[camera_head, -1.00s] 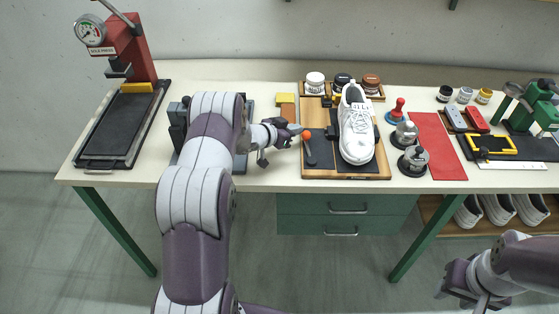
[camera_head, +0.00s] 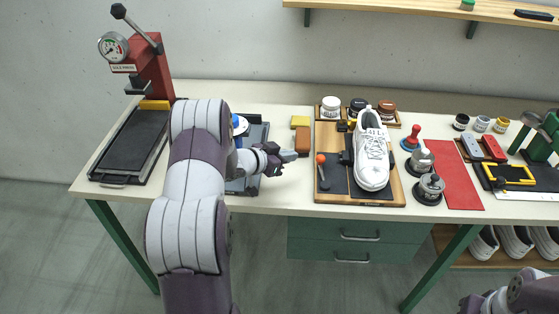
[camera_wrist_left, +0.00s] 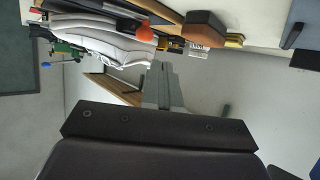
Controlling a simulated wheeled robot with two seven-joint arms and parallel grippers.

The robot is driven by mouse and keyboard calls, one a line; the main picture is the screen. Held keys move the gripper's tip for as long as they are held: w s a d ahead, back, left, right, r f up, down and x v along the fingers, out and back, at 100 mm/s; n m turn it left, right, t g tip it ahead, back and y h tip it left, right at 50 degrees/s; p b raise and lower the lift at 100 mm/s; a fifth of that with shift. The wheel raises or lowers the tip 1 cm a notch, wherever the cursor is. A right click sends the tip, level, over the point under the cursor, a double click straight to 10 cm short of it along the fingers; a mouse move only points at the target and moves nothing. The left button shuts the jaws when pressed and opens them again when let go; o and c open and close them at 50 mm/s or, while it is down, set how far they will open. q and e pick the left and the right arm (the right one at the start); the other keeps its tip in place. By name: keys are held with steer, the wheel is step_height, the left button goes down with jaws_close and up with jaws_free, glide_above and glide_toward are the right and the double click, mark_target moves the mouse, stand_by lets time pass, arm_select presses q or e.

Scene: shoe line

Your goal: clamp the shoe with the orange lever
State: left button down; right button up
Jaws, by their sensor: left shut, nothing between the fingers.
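The white shoe (camera_head: 371,152) lies on a dark pad on the wooden clamp board (camera_head: 398,190), toe toward me. The orange-tipped lever (camera_head: 321,159) stands at the board's left part, its dark arm running toward the front. A small black clamp block (camera_head: 346,157) is close to the shoe's left side; I cannot tell whether it touches. My left gripper (camera_head: 291,156) is shut and empty, left of the lever and apart from it. In the left wrist view, the shut fingers (camera_wrist_left: 161,88) point toward the orange ball (camera_wrist_left: 146,33) and the shoe (camera_wrist_left: 100,38). My right gripper (camera_head: 478,303) is partly cut off.
A red press (camera_head: 150,70) stands far left.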

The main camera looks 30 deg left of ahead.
arm_select(q)
steer(key=v, duration=0.3)
steer(key=shift+s+a+r, duration=0.15)
steer(key=shift+s, duration=0.2)
steer(key=s+d+r+n+g+y, duration=0.1)
steer(key=s+d+n+g+y, duration=0.1)
steer(key=s+d+g, duration=0.3)
steer(key=s+d+r+n+g+y, duration=0.1)
steer(key=s+d+g, duration=0.5)
steer(key=s, duration=1.3)
steer(key=d+n+y, duration=0.1)
steer(key=d+y, duration=0.1)
steer(key=d, duration=0.2)
steer(key=shift+d, duration=0.35)
steer(key=shift+r, duration=0.15)
